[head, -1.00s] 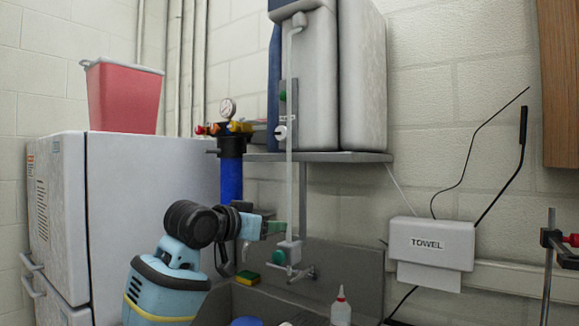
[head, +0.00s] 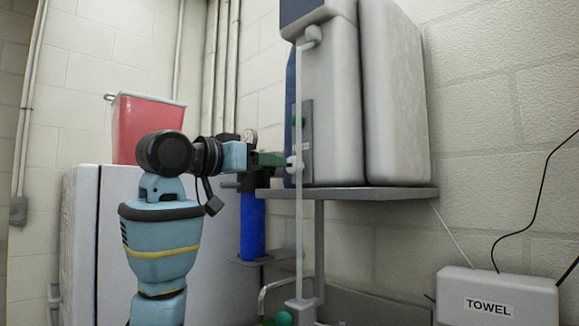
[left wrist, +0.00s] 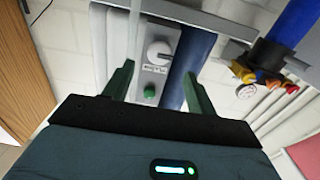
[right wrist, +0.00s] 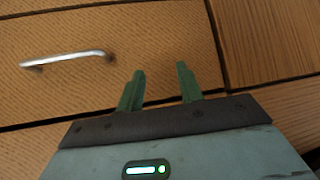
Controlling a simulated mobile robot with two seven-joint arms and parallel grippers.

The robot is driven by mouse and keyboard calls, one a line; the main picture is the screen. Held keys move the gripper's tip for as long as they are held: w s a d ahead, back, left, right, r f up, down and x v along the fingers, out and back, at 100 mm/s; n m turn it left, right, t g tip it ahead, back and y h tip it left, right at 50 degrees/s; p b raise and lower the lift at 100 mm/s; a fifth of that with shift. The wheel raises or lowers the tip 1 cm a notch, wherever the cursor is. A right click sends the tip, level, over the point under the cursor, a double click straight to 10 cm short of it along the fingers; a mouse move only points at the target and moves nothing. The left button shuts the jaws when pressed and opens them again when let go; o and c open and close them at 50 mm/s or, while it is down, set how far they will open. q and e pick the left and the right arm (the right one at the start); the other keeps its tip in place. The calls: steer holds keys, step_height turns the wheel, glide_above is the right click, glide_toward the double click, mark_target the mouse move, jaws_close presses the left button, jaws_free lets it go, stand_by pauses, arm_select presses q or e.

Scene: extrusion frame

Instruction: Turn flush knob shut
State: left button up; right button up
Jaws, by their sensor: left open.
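The white flush knob (left wrist: 158,52) sits on a grey panel (left wrist: 140,35) with a green button (left wrist: 150,90) beside it. The knob also shows in the head view (head: 292,162), partly hidden by my gripper. My left gripper (left wrist: 158,69) is open, and its green fingers point at the panel, with the knob between and just beyond the tips. I cannot tell whether they touch it. In the head view my left gripper (head: 281,160) is level with the knob. My right gripper (right wrist: 159,72) is open and empty, facing wooden drawers.
The grey-white dispenser (head: 335,115) stands on a wall shelf (head: 350,196). A blue filter (head: 252,225) hangs left of it, with a gauge and coloured valves (left wrist: 262,78). A thin clear tube (head: 299,235) runs down past the panel. A towel box (head: 497,297) is at right.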

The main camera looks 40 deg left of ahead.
mark_target(291, 166)
arm_select(q)
steer(key=w, duration=0.7)
steer(key=shift+w+d, duration=0.1)
steer(key=shift+d, duration=0.2)
steer(key=c, duration=1)
